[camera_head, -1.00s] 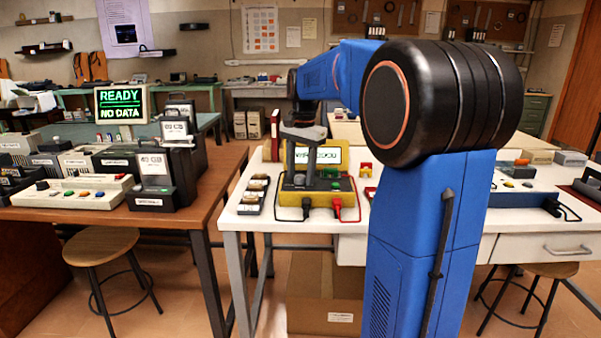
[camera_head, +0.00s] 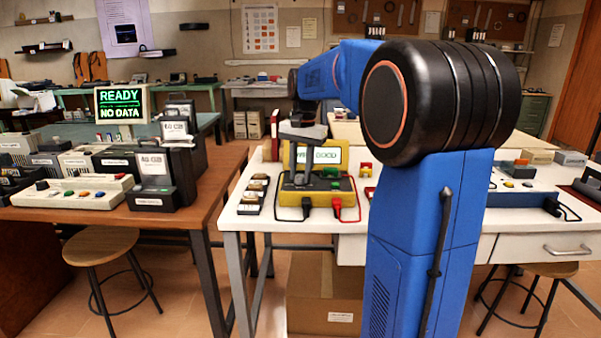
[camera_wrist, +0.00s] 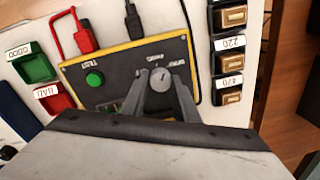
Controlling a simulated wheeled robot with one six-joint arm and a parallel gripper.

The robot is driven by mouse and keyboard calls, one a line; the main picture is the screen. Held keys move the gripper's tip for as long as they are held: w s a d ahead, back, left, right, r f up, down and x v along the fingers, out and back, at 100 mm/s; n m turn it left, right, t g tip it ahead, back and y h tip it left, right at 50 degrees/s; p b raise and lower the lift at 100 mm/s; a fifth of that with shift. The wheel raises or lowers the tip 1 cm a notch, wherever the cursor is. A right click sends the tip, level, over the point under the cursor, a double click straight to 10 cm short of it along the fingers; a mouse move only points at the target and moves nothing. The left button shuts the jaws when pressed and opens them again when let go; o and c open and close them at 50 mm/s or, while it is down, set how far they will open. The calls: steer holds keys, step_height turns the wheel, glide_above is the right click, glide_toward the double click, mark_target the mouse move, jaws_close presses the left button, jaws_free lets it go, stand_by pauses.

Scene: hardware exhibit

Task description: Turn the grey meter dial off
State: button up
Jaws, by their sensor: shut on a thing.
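The yellow meter (camera_head: 344,198) with a dark top panel stands on the white table. Its grey dial (camera_wrist: 160,76) shows in the wrist view beside a green button (camera_wrist: 94,78). My gripper (camera_wrist: 159,84) points down at the panel, its two grey fingers shut on the dial, one on each side. In the head view my gripper (camera_head: 308,178) stands over the meter and hides the dial. The meter's screen (camera_head: 328,156) shows green text ending in "GOOD", partly covered by the gripper. The dial's lettering is too blurred to read.
Black and red leads (camera_head: 345,208) are plugged into the meter's front. Small labelled blocks (camera_head: 254,193) stand to its left. Green and red trays (camera_wrist: 34,64) show at the wrist view's left. Another blue instrument (camera_head: 525,195) sits to the right.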

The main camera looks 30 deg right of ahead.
mark_target(302, 175)
steer(key=n, duration=0.4)
steer(key=shift+n, duration=0.3)
steer(key=n, duration=0.3)
steer(key=shift+w+n, duration=0.1)
steer(key=shift+n, duration=0.3)
steer(key=n, duration=0.3)
steer(key=shift+n+g, duration=0.3)
steer(key=shift+n, duration=1.8)
steer(key=shift+d, duration=0.1)
steer(key=o, duration=1.1)
steer(key=shift+c, duration=0.2)
steer(key=shift+r, duration=0.15)
step_height(302, 175, up, 17)
steer(key=shift+w+d, duration=0.25)
steer(key=shift+d, duration=0.2)
